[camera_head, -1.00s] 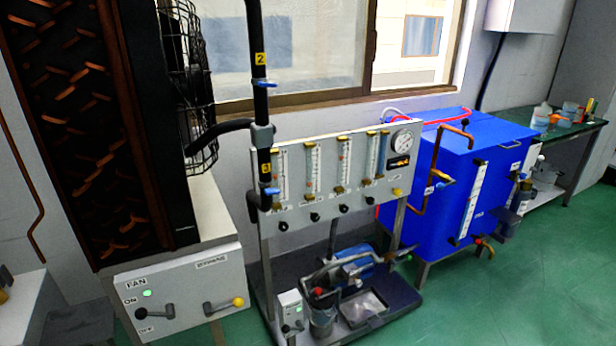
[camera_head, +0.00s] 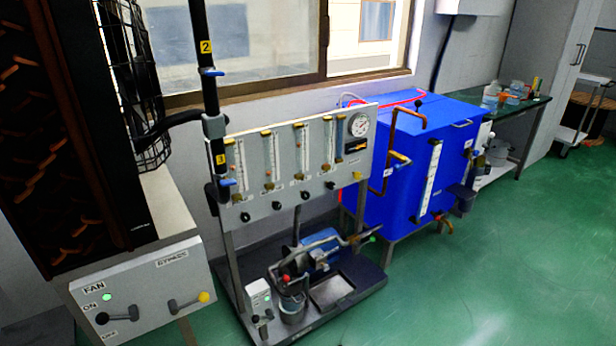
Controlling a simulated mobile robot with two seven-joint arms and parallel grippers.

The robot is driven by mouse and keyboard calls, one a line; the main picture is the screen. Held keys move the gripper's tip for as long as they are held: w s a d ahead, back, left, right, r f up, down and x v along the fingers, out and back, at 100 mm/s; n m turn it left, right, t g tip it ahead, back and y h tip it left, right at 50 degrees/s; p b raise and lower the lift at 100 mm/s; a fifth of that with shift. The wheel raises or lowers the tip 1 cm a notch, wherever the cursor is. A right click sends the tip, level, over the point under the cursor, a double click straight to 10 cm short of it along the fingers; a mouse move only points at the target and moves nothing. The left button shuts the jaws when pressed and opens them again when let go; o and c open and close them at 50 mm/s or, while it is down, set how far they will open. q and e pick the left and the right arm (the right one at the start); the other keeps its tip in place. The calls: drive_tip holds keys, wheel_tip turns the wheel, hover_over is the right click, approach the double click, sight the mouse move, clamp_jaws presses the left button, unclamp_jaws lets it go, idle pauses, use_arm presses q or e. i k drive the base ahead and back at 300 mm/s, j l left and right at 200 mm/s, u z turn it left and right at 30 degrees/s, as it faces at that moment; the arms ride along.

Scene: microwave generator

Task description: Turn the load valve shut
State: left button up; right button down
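No label that reads "load" is legible, so I cannot tell which valve is the load valve. A black vertical pipe (camera_head: 209,105) carries a blue-handled valve (camera_head: 211,72) by a yellow tag 2 and another blue-handled valve (camera_head: 227,183) by a tag 3. A brass valve (camera_head: 400,157) sits on the copper pipe of the blue tank (camera_head: 385,207), and another brass valve (camera_head: 443,224) sits low on its front. A green-tipped handle (camera_head: 373,238) shows near the pump (camera_head: 321,249). Neither of my grippers is in view.
A flowmeter panel (camera_head: 262,207) with a round gauge (camera_head: 359,124) stands in the middle. A grey box (camera_head: 150,283) marked FAN and BYPASS, with two levers, is at lower left. A workbench (camera_head: 530,106) stands at the back right. The green floor (camera_head: 520,250) at right is clear.

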sight(305, 195)
drive_tip(key=i+l+u, duration=0.1)
drive_tip(key=u, duration=0.35)
drive_tip(key=i+l+u, duration=0.2)
drive_tip(key=u, duration=0.25)
drive_tip(key=i+l+u, duration=0.2)
drive_tip(key=l, duration=0.35)
drive_tip(key=i+l+u, duration=0.1)
drive_tip(key=i+l, duration=0.85)
